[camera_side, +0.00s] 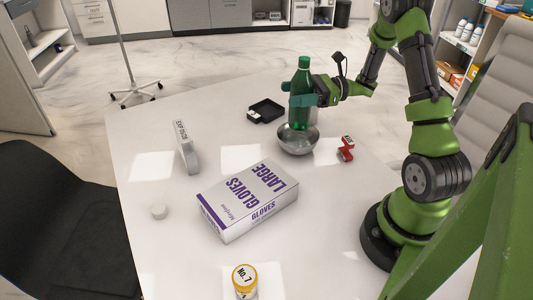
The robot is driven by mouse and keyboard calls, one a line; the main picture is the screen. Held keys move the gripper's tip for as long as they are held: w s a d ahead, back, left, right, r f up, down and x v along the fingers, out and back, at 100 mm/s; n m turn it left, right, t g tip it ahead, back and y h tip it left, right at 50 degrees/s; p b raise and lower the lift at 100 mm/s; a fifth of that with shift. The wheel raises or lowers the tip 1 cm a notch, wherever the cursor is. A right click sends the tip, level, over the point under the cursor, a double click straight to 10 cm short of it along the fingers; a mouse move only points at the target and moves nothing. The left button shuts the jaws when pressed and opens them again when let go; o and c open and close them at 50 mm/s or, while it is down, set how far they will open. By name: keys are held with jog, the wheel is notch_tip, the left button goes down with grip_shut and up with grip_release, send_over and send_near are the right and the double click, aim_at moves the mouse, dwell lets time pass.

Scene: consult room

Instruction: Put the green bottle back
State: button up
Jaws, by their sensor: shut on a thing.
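The green bottle (304,69) is upright in the side view, at the back middle of the white table. My gripper (302,99) reaches in from the right and is shut around the bottle's middle. The bottle's lower part shows just below the fingers, over or behind a shiny metal bowl (297,140). I cannot tell whether the bottle's base touches the bowl or stays above it.
A black tray (266,110) lies left of the bowl, and a red object (346,149) stands right of it. A glove box (250,200), a white upright box (186,148), a white round piece (159,212) and a yellow-capped jar (244,281) stand nearer. Table (135,180) is clear between them.

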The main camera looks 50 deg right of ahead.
jog(key=w+a+r+n+g+y, duration=0.2)
jog(key=w+a+r+g, duration=0.1)
jog(key=w+a, duration=1.05)
notch_tip(320, 180, down, 10)
jog(key=d, duration=0.1)
jog(key=shift+w, duration=0.4)
jog(key=o, duration=1.2)
jog(key=shift+f, duration=0.15)
